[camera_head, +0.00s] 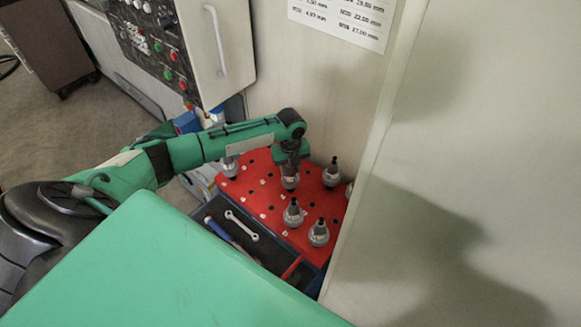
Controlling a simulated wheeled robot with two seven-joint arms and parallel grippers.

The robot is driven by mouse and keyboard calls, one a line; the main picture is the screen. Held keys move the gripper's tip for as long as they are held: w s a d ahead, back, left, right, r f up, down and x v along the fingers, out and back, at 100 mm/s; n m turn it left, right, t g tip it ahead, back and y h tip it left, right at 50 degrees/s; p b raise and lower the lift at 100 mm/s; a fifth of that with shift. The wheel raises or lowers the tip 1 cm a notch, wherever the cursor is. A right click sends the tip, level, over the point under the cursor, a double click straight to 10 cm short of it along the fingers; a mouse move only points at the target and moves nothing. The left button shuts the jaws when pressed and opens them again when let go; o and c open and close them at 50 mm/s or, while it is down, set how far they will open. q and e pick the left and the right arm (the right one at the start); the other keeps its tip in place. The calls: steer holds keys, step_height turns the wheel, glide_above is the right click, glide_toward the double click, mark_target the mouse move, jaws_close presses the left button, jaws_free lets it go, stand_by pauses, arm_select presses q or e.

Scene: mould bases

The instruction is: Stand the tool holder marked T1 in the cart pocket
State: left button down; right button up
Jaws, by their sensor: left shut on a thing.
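My left arm reaches in from the left over the red cart top (262,190). My left gripper (290,170) points down and is shut on a grey tool holder (290,183) over the back middle of the red top. I cannot tell whether this holder is seated in a pocket or held above it, and no T1 mark is readable. My right gripper is not in view.
A dark drawer (265,247) below the red top holds a wrench (241,225) and other hand tools. A pale wall (470,170) stands close on the right. A control panel (155,40) with a handled door (215,45) is at upper left. Several empty pockets show in the red top.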

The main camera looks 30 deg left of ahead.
arm_select(q)
steer(key=shift+w, duration=0.1)
steer(key=c, duration=0.9)
jaws_free()
steer(key=shift+s+f, duration=0.2)
steer(key=shift+w+r, duration=0.1)
steer(key=shift+r, duration=0.2)
step_height(320, 180, up, 12)
steer(key=b, duration=0.3)
steer(key=shift+r+b, duration=0.25)
steer(key=shift+b, duration=0.15)
steer(key=shift+r, duration=0.5)
